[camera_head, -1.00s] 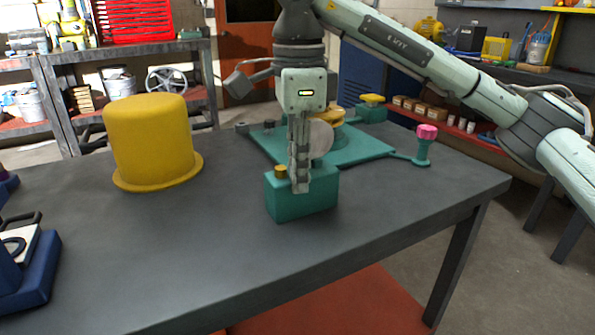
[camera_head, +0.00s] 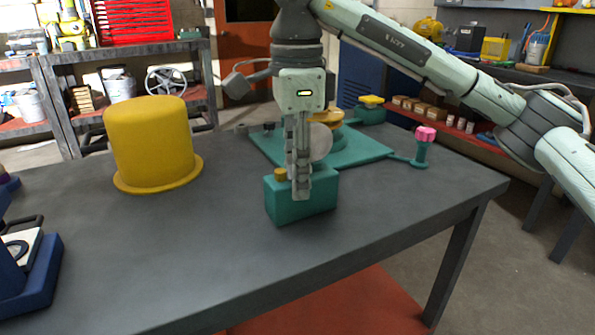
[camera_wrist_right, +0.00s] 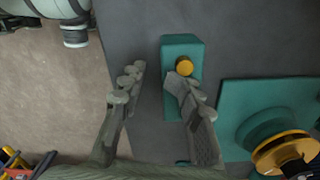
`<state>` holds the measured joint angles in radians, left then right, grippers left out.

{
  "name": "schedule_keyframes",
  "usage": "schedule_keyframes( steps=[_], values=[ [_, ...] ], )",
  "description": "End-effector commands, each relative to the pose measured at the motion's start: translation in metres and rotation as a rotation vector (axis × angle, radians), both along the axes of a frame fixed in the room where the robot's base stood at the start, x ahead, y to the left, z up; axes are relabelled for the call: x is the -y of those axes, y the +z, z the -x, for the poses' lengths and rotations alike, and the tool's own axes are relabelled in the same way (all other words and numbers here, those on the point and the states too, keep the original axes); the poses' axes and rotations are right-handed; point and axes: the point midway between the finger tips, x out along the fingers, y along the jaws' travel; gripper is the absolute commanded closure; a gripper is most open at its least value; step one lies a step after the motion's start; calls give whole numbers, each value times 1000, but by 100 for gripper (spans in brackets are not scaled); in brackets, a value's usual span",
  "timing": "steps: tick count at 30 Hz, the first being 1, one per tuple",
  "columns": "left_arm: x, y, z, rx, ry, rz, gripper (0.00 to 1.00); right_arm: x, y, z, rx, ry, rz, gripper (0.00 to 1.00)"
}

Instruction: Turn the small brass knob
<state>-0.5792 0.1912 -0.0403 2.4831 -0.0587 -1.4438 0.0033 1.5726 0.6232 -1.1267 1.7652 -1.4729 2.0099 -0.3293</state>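The small brass knob (camera_head: 280,174) sits on top of a teal box (camera_head: 318,202) near the table's front edge. In the right wrist view, the knob (camera_wrist_right: 184,67) shows as a round brass disc on the teal box (camera_wrist_right: 181,46). My right gripper (camera_head: 300,197) points down in front of the box, just right of the knob in the head view. In the wrist view its fingers (camera_wrist_right: 155,76) are apart with nothing between them. One fingertip is right beside the knob; contact cannot be told. My left gripper is not in view.
A large yellow hat-shaped cover (camera_head: 150,145) stands to the left on the dark table (camera_head: 170,250). Behind the box is a teal base plate (camera_head: 370,148) with a brass wheel and a pink knob (camera_head: 425,134). A navy device (camera_head: 35,280) stands at the left edge.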

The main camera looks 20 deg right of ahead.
Motion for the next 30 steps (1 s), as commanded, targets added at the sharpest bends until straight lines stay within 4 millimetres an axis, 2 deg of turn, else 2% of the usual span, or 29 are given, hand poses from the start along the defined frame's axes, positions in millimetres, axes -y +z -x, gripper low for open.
schedule_keyframes(
  steps=[1,4,6,11,30],
  values=[
    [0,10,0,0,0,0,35,0,14,-3,12,-6,-4,56],
    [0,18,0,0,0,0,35,0,23,-3,12,-6,-4,52],
    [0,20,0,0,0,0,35,0,25,-3,11,-6,-4,41],
    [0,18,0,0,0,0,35,-2,24,-2,9,-98,-2,41],
    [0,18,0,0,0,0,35,-29,23,0,6,-1177,3,41]
  ],
)
